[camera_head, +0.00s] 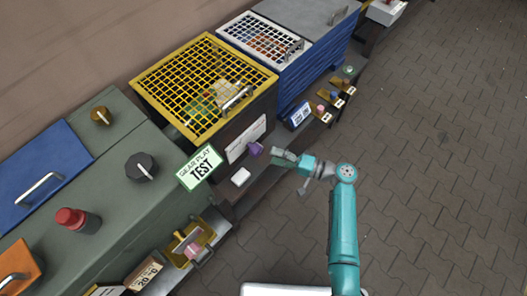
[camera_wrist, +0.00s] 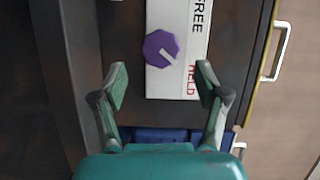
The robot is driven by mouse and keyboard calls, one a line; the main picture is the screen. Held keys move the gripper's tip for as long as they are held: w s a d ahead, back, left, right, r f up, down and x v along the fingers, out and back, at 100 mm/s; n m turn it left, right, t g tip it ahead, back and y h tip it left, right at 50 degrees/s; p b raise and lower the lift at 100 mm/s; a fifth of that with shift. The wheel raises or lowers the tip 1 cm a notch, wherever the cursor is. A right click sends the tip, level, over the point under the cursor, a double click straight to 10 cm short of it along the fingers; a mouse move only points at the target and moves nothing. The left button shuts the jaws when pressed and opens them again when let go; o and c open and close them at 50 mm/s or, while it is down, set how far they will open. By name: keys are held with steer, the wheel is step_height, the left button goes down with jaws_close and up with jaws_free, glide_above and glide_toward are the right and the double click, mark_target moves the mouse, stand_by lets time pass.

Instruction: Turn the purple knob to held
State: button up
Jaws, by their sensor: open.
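The purple knob (camera_wrist: 161,48) is eight-sided and sits on a white label plate (camera_wrist: 180,75) in the wrist view. The plate reads FREE in black at the top and HELD in red at the lower right. The knob's short white mark slants to the lower right, on the HELD side; its exact setting is hard to tell. My gripper (camera_wrist: 162,82) is open and empty, its fingertips apart below the knob in the picture, not around it. In the head view the purple knob (camera_head: 254,149) is just left of my gripper (camera_head: 283,155).
A yellow-grid box (camera_head: 205,85) stands behind the knob. Small coloured knobs on a ledge (camera_head: 335,93) lie to the upper right. The paved floor (camera_head: 440,150) on the right is clear.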

steer(key=shift+v, duration=2.65)
